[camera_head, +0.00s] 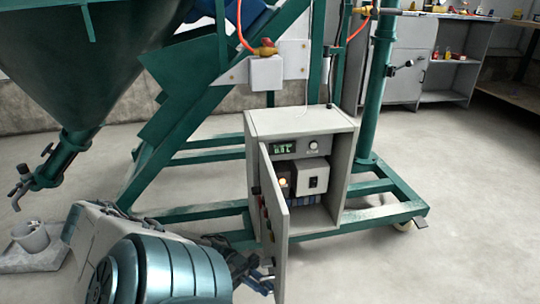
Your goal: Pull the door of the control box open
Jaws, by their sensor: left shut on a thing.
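The control box (347,165) is a light grey cabinet on the green frame's base. Its door (280,225) stands open, swung out toward me from the box's left side. A lit display, a white unit with a switch and a small glowing lamp show inside. Small coloured buttons show on the door's outer face. My left gripper (264,274) is at the lower part of that outer face, shut on the door. The exact place of its grip is too small and dark to make out. My right gripper is not in view.
A green steel frame (400,208) surrounds the box, with a caster at its right corner. A large dark hopper (90,60) hangs at upper left. A grey cup (30,236) stands on a slab at left. Shelves (455,75) stand at the back right. The floor at right is clear.

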